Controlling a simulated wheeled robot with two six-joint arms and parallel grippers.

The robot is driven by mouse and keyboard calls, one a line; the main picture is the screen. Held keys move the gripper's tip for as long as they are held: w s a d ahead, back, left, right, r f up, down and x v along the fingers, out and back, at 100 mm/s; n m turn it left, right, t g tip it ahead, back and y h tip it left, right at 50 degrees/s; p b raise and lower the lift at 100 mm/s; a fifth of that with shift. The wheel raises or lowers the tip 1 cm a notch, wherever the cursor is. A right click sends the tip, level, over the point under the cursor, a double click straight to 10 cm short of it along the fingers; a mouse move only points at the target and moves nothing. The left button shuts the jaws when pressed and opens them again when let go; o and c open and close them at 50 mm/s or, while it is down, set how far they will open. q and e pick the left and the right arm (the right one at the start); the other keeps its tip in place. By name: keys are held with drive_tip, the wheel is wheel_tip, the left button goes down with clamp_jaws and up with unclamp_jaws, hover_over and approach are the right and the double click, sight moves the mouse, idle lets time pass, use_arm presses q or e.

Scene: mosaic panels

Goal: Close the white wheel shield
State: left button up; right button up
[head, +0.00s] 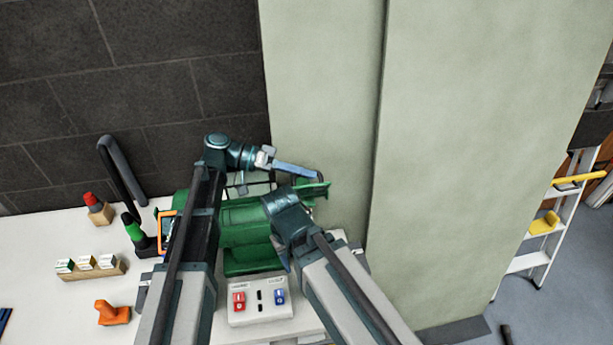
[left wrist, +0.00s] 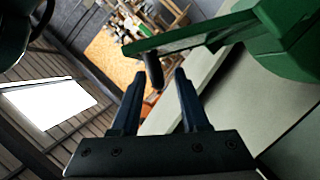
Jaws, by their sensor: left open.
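A green machine (head: 248,222) stands on the white bench, partly covered by my arms. I cannot clearly pick out the white wheel shield; a pale part behind my left wrist is too small and covered to tell. My left gripper (head: 317,175) is just above a green plate (head: 314,189) at the machine's right end. In the left wrist view my left gripper (left wrist: 154,82) is open. A dark peg (left wrist: 153,70) under the green plate (left wrist: 190,38) shows between its fingertips; I cannot tell whether they touch. My right arm reaches the machine's front; its gripper is not clearly visible.
A control box (head: 260,298) with red and blue switches is in front of the machine. A wooden block with cards (head: 92,268) and an orange tool (head: 112,313) lie on the bench's left. A pale green wall (head: 325,90) rises close behind the machine.

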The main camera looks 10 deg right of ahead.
use_arm(q)
drive_tip(key=shift+s+d+f, duration=0.1)
drive_tip(key=shift+d, duration=0.25)
clamp_jaws()
idle(1.3)
